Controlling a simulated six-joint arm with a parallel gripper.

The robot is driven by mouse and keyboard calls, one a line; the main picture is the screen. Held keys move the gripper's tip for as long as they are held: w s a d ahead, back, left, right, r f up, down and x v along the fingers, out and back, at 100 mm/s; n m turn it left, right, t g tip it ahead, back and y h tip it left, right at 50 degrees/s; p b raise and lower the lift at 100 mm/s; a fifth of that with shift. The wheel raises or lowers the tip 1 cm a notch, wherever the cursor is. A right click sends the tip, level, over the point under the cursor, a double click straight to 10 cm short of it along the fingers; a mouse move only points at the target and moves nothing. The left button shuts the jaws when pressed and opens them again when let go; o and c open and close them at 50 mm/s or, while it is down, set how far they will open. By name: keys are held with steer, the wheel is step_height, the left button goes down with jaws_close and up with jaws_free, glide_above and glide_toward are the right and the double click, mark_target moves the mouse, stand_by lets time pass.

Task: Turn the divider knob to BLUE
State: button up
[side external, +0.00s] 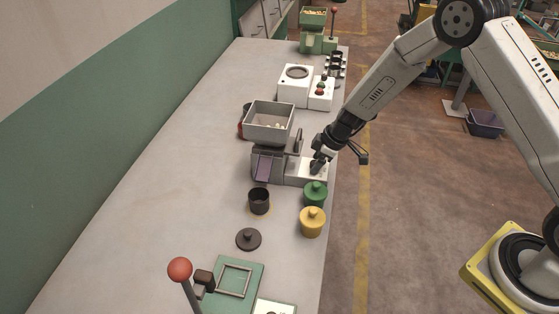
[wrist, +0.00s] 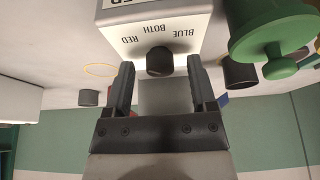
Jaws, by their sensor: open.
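The divider knob (wrist: 160,61) is a small dark cylinder on the front of a white box. The box (wrist: 165,27) carries the words RED, BOTH and BLUE, seen upside down in the wrist view. I cannot tell which word the knob points to. My gripper (wrist: 161,68) is open, with one fingertip on each side of the knob and a visible gap to it. In the side view my gripper (side external: 317,164) is at the white box (side external: 307,175), and it hides the knob.
A green lidded jar (side external: 315,193) and a yellow one (side external: 312,222) stand close to the box. A black cup (side external: 259,201) and a dark lid (side external: 248,239) are left of them. A red-ball lever (side external: 180,269) rises in front. The table's left side is clear.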

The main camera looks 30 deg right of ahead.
jaws_close()
steer(key=shift+m, duration=0.4)
steer(key=shift+s+a+m+t+h, duration=0.1)
steer(key=shift+m+t+h, duration=0.25)
steer(key=shift+m, duration=0.65)
steer(key=shift+m+t+h, duration=0.15)
steer(key=shift+m+h, duration=0.3)
steer(key=shift+m, duration=1.15)
jaws_free()
